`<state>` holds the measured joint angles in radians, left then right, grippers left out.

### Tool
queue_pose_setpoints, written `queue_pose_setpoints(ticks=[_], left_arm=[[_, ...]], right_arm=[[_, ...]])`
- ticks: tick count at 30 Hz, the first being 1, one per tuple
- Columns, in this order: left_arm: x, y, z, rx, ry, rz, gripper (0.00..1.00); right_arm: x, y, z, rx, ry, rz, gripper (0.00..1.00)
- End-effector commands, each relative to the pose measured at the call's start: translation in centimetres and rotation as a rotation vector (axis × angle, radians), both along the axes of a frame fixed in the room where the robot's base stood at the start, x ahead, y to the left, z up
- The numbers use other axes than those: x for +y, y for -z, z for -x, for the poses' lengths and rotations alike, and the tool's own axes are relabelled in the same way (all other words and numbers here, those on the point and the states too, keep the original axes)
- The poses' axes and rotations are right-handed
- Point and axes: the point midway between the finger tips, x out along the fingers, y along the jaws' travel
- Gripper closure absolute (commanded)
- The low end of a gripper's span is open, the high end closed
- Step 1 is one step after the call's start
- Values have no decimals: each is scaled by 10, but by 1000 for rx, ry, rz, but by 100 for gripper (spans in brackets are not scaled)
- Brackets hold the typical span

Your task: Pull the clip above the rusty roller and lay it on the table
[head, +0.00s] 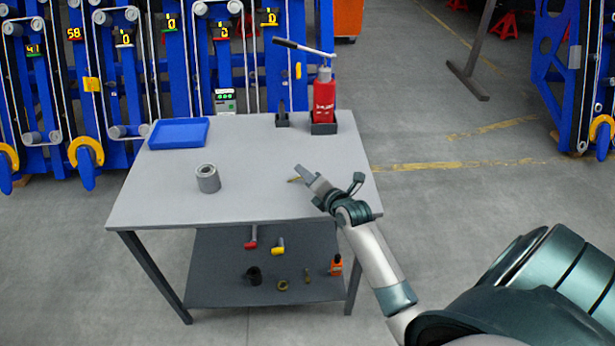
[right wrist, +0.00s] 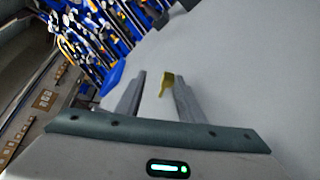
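A small yellow-brass piece, which looks like the clip (head: 295,180), is at the tip of my right gripper (head: 308,178), over the grey table (head: 250,195). In the right wrist view the brass piece (right wrist: 167,84) shows between the spread fingers (right wrist: 160,92), close to the right-hand finger. A gap shows between it and the left-hand finger. I cannot tell whether it touches the right-hand finger or rests on the table. I cannot make out a rusty roller among the rollers on the blue chassis frames (head: 145,70). My left gripper is not in view.
On the table stand a blue tray (head: 178,132), a grey hollow cylinder (head: 208,178) and a red jack (head: 323,100) with a long handle. Several tools and small parts lie on the lower shelf (head: 220,265). The tabletop's middle is clear.

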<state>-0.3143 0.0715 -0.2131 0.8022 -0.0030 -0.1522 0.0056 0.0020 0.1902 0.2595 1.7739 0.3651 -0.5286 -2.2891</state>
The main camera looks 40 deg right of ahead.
Motion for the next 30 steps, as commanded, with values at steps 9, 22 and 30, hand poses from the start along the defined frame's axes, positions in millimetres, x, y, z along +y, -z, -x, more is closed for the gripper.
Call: queue_pose_setpoints(ticks=[9,22,30], left_arm=[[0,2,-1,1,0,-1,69],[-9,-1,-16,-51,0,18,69],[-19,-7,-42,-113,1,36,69]], right_arm=[[0,0,6,2,-1,2,65],[8,-15,62,1,-2,4,65],[14,-29,110,1,-2,4,65]])
